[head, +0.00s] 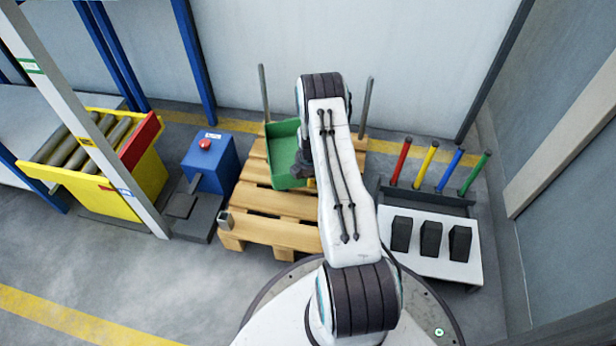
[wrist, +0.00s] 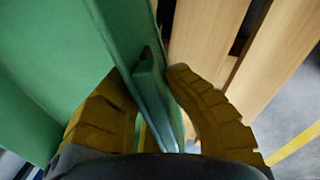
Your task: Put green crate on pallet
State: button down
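The green crate (head: 283,143) is over the far part of the wooden pallet (head: 270,232), partly hidden behind my arm. I cannot tell for sure whether its whole base rests on the boards. In the wrist view, the crate's green wall (wrist: 50,60) fills the left side, and the pallet boards (wrist: 210,40) show below it on the right. My gripper (wrist: 147,75) has its yellow fingers on either side of the crate's rim and green tab, closed against them. In the head view, my gripper is mostly hidden by the arm, at the crate's right side.
Two upright posts (head: 264,92) stand behind the pallet. A blue box with a red button (head: 210,163) and a yellow roller conveyor (head: 115,175) are at left. A white stand with black blocks (head: 430,265) and coloured rods (head: 424,165) is at right.

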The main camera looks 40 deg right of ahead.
aim_at(309, 195)
jog(key=shift+f+b, duration=0.95)
jog(key=shift+f, duration=1.85)
jog(key=shift+f, duration=0.5)
jog(key=c, duration=1.3)
grip_release()
jog(key=shift+c, duration=0.2)
jog(key=shift+r, duration=5.05)
